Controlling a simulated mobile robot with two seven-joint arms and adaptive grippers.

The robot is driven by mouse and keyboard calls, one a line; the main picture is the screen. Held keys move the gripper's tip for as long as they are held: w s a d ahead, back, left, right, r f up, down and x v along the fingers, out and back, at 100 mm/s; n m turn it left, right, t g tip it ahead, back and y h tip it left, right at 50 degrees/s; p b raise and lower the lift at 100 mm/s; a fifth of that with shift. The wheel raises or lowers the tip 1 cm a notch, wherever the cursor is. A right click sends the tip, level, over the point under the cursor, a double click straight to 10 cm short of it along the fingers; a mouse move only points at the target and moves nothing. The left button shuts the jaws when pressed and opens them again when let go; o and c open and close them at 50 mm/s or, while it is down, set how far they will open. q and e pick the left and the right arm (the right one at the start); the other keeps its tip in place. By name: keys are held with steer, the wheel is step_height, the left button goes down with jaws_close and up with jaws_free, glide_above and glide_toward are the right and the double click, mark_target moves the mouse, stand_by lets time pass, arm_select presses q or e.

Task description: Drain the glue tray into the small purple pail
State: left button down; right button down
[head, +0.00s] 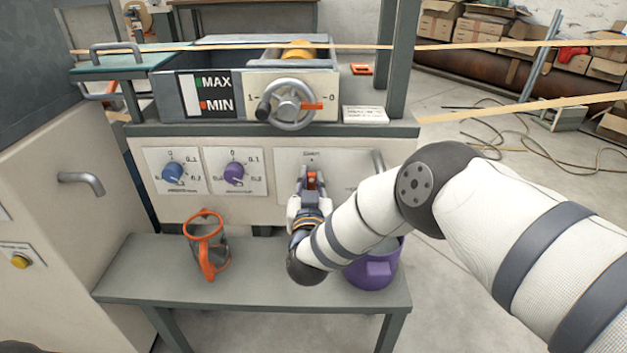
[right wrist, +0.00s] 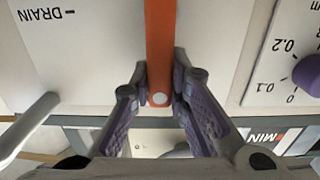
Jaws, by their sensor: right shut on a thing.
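The glue tray (head: 252,58) sits on top of the machine, with a MAX/MIN level gauge (head: 207,94) on its front. Below is the DRAIN panel (head: 283,160) with an orange lever (right wrist: 160,45). My right gripper (head: 311,183) is shut on this lever; the fingers (right wrist: 160,92) close on its end from both sides in the right wrist view. The small purple pail (head: 378,270) stands on the bench at the right, partly hidden by my right arm. A grey bent pipe (head: 378,160) shows above it and also in the right wrist view (right wrist: 30,128). My left gripper is not in view.
A grey jug with orange rim and handle (head: 207,240) stands on the bench (head: 145,270) at the left. Blue (head: 173,172) and purple (head: 234,174) knobs sit left of the lever. A handwheel (head: 291,104) juts out above. The bench's front left is clear.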

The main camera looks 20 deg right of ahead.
steer(key=shift+f, duration=0.1)
stand_by(0.3)
steer(key=c, duration=1.5)
jaws_free()
steer(key=v, duration=1.2)
steer(key=shift+s, duration=0.1)
